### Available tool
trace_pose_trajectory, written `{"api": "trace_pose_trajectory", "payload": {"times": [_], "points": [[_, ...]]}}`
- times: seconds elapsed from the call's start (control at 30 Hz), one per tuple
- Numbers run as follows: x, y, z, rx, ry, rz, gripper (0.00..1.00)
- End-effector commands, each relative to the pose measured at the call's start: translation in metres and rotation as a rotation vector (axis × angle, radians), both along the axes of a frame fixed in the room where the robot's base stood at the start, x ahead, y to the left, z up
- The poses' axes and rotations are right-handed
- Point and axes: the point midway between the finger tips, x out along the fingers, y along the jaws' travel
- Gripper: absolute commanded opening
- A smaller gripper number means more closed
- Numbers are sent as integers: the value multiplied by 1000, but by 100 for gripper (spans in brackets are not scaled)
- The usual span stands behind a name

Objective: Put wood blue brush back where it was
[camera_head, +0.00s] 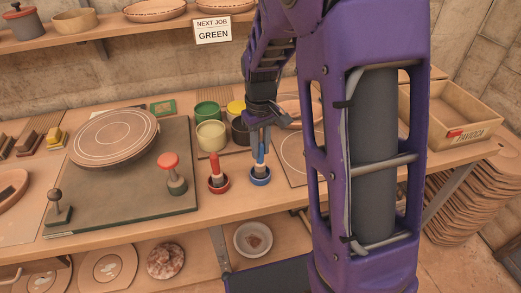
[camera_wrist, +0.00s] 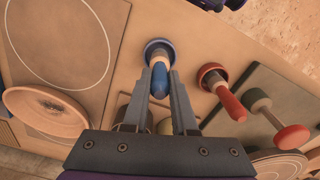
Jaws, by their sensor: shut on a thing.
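The wood blue brush (camera_head: 260,155) is upright, with its blue handle up and its wood part down at the blue cup (camera_head: 261,178). My gripper (camera_head: 260,138) is above the cup, shut on the blue handle. In the wrist view the brush (camera_wrist: 159,80) is between my two fingers (camera_wrist: 160,82), and its wood end overlaps the opening of the blue cup (camera_wrist: 158,46). I cannot tell whether its lower end touches the cup's bottom.
A red brush (camera_head: 215,168) stands in a red cup (camera_head: 219,186) just left. Paint pots (camera_head: 210,135) stand behind. A grey mat (camera_head: 120,190) with a round plate (camera_head: 114,137) and a red-topped stamp (camera_head: 174,175) lies left. The shelf's front edge is close below the cups.

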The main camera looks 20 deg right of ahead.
Motion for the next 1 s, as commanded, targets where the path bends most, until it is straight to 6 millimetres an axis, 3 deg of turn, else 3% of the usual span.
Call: {"api": "trace_pose_trajectory", "payload": {"times": [0.07, 0.4, 0.43, 0.57, 0.87, 1.0], "points": [[0, 0, -9, 0, 1, 0, 0], [0, 0, -12, 0, 0, 0, 0], [0, 0, -11, 0, 0, 0, 31], [0, 0, -11, -1, 0, 0, 54], [0, 0, -9, -1, -1, 0, 56], [1, 0, 2, -1, -4, 0, 56]]}}
